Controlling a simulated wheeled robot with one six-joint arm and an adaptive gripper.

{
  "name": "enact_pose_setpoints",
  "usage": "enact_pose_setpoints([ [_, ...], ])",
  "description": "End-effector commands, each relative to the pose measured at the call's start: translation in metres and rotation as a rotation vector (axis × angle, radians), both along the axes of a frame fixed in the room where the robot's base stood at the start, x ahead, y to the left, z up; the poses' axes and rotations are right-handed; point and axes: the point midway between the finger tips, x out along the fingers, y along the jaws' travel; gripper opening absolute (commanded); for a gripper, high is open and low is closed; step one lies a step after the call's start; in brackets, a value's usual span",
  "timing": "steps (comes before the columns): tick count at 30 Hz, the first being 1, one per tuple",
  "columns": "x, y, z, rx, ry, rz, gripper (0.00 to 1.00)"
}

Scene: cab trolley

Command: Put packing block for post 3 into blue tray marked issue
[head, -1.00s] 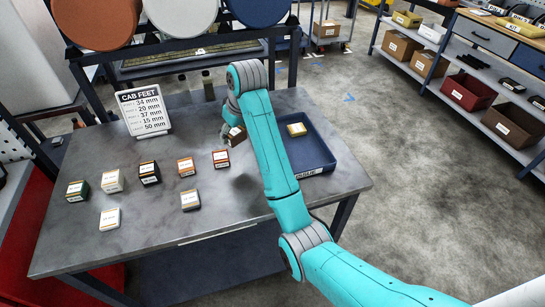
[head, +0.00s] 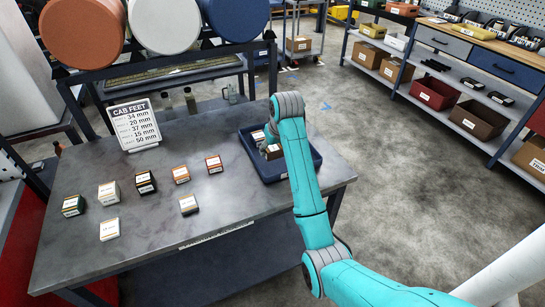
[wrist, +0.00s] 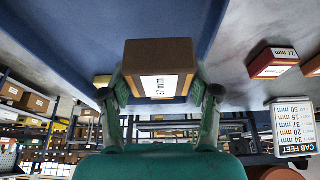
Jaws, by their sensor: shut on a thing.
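My gripper (wrist: 160,95) is shut on a brown block (wrist: 160,58) whose label reads 37 mm. In the head view the held brown block (head: 273,152) is over or inside the blue tray (head: 252,153); I cannot tell whether it touches the tray floor. A tan block (head: 258,136) with a white label sits in the tray beside it. The sign (head: 135,125) headed CAB FEET lists 34, 20, 37, 15 and 50 mm, with 37 mm on the third line. My arm hides part of the tray.
Several labelled blocks stand on the grey table left of the tray, including a red one (head: 214,164), an orange one (head: 181,174) and a black one (head: 145,183). Shelves with boxes (head: 437,94) are across the aisle.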

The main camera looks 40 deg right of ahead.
Motion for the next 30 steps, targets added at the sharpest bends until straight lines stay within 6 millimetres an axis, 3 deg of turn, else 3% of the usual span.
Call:
enact_pose_setpoints([
  [12,0.000,0.000,-0.040,0.000,0.000,0.001,0.24],
  [24,0.000,0.000,-0.046,-0.001,-0.001,0.001,0.24],
  [25,0.000,0.000,-0.045,-0.001,-0.001,0.001,0.69],
  [30,0.000,0.000,-0.045,-0.001,-0.001,0.001,0.72],
])
